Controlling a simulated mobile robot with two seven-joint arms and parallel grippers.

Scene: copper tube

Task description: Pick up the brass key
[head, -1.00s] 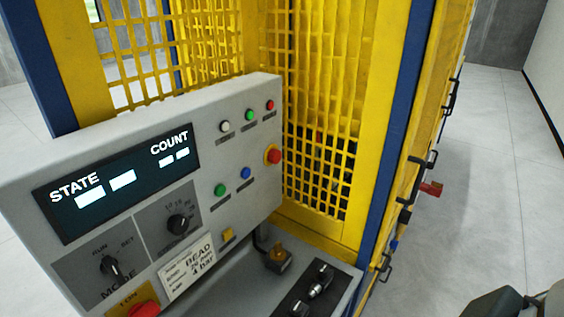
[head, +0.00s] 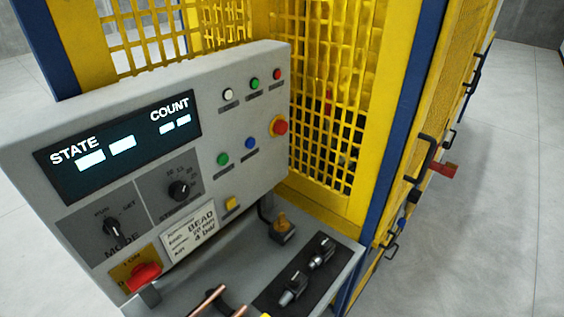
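A small brass-coloured piece (head: 282,218) stands on a dark block (head: 283,234) on the grey shelf below the control panel, in the head view. It may be the brass key, but it is too small to make out a key's shape. Neither of my grippers shows in this view.
The grey control panel (head: 75,220) with its display, knobs and buttons rises behind the shelf. A dark plate with two black-and-silver parts (head: 305,272) lies right of the block. Copper-coloured rods (head: 208,300) show at the bottom edge. A yellow mesh guard (head: 335,110) stands behind; floor is clear at right.

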